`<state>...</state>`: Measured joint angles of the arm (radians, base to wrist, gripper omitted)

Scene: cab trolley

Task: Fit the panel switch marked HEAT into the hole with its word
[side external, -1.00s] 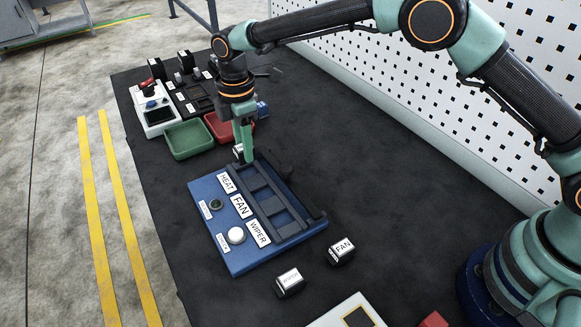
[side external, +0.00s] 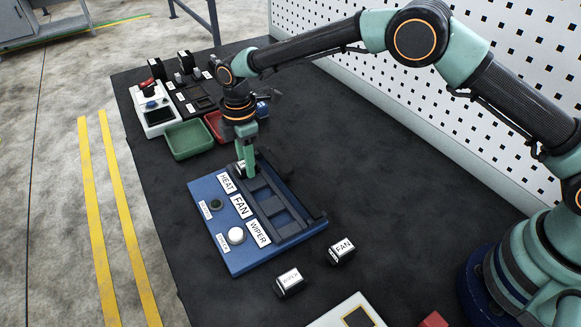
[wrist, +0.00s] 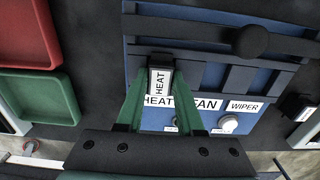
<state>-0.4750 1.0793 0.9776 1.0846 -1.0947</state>
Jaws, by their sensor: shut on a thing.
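The switch marked HEAT (wrist: 159,82) is white-faced with a dark body. My gripper (wrist: 160,66) is shut on it, with a green finger on each side; the gripper also shows in the side view (side external: 245,172). The switch is at the HEAT end of the blue panel (side external: 233,262), just behind the HEAT label (side external: 226,183). The HEAT hole is hidden under the switch and fingers. I cannot tell whether the switch is above the hole or partly in it. The FAN and WIPER holes show open beside it.
A dark rail with a round knob (wrist: 251,41) runs along the panel's far side. The FAN switch (side external: 342,250) and another white-faced switch (side external: 289,281) lie on the dark mat near the panel. A green tray (side external: 188,140) and a red tray (side external: 215,126) stand behind it.

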